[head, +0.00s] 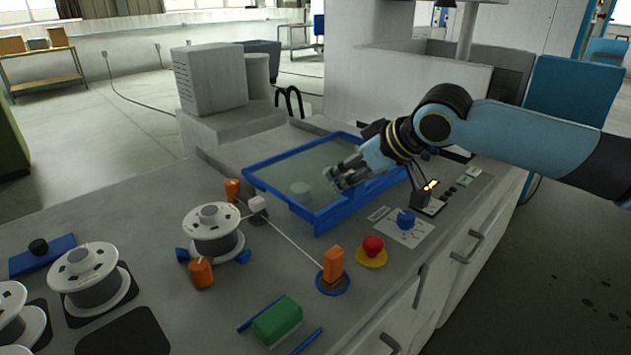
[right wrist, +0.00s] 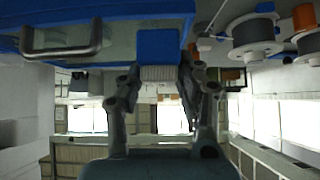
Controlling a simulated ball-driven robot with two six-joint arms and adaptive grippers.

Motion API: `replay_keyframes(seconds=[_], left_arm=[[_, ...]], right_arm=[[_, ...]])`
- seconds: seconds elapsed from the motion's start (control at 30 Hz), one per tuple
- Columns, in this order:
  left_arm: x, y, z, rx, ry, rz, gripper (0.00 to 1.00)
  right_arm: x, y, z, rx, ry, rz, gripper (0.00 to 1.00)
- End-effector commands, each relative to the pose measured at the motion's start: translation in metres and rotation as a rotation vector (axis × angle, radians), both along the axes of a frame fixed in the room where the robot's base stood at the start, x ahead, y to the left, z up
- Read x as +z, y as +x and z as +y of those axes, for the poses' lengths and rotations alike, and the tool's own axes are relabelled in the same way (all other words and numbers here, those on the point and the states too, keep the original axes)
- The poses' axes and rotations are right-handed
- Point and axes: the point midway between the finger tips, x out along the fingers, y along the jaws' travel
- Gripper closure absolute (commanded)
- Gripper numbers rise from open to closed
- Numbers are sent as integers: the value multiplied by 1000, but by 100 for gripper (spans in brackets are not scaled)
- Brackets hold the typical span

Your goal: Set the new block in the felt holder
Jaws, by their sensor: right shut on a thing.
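My right gripper (head: 337,176) is over the blue-rimmed tray (head: 321,221), toward its right side. In the right wrist view, its fingers (right wrist: 160,80) are closed around a small pale, ribbed block (right wrist: 158,73). A blue patch shows just above the block there, and I cannot tell whether it belongs to it. The held block is not clear in the head view. A small white block (head: 257,203) sits on a dark base along the wire, left of the tray; it looks like the felt holder, but I cannot be sure. My left gripper is not in view.
A white spool (head: 213,228) and an orange post (head: 334,263) stand near the wire. A red button (head: 373,246) and a blue knob (head: 406,219) are at the right edge. A green block (head: 277,321) lies in front. More spools (head: 90,276) stand left.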

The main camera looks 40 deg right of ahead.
Motion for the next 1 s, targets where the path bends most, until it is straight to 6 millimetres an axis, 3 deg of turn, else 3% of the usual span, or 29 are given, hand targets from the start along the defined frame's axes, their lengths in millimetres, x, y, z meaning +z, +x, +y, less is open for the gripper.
replay_keyframes(seconds=[0.27, 0.43, 0.6, 0.7, 0.77, 0.9, 1.0], left_arm=[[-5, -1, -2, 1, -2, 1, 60], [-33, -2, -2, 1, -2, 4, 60], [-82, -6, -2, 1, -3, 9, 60], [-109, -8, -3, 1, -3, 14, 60], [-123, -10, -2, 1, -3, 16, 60], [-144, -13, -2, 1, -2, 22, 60], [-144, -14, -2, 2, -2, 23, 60]], right_arm=[[3, 3, -4, -1, 2, -2, 100], [4, 27, 13, 1, 10, -11, 100], [9, 51, 71, 82, 14, -13, 100], [13, 50, 113, 203, 10, -11, 100], [15, 45, 138, 297, 8, -11, 100], [17, 15, 187, 555, 1, -4, 100], [17, -9, 203, 704, -2, 2, 100]])
